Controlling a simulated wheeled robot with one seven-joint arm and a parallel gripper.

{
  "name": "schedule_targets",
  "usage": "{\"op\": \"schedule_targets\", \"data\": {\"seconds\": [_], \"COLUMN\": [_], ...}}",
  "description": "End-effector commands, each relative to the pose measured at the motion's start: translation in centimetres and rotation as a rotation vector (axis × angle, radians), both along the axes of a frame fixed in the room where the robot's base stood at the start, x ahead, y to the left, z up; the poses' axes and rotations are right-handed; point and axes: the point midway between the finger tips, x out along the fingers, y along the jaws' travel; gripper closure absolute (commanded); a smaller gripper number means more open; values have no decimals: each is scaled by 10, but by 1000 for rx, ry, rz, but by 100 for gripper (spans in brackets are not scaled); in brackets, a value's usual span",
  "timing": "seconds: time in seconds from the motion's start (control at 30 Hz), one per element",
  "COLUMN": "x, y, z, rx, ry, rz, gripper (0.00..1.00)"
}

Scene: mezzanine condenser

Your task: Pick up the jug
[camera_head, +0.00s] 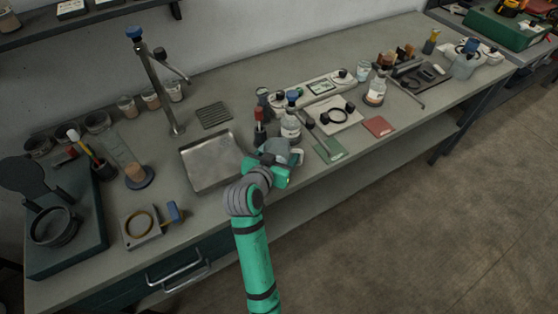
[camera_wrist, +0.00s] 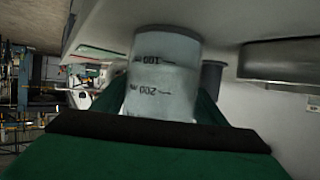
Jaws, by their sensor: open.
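The jug (camera_wrist: 162,72) is a pale, translucent vessel with dark volume marks, including 100 and 200. In the wrist view it stands right in front of my gripper, and its marks appear upside down. Its lower part in the picture is hidden behind the green and black gripper parts. In the head view my gripper (camera_head: 284,157) is at the front edge of the bench, by a greyish shape (camera_head: 274,147) that may be the jug, mostly covered by my gripper. My gripper is open. I cannot tell whether it touches the jug.
A metal tray (camera_head: 213,163) lies left of my gripper. A white-labelled bottle (camera_head: 290,127) and a red-topped item (camera_head: 260,127) stand just behind it. A green mat (camera_head: 329,150) and a red mat (camera_head: 379,126) lie to the right. The floor in front is clear.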

Motion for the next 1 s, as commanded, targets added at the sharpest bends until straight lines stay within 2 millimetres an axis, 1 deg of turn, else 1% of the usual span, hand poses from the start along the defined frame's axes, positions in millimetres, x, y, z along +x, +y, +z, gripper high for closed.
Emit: {"op": "schedule_targets", "data": {"seconds": [0.07, 0.17, 0.2, 0.23, 0.67, 0.87, 1.0], "x": [0, 0, 0, 0, 0, 0, 0], "y": [0, 0, 0, 0, 0, 0, -1], "z": [0, 0, 0, 0, 3, 11, 22], "rx": [0, 0, 0, 0, 0, 0, -1], "ry": [0, 0, 0, 0, -1, -2, -3], "rz": [0, 0, 0, 0, 0, -1, -2], "gripper": [34, 56, 65, 69, 68, 68, 68]}}
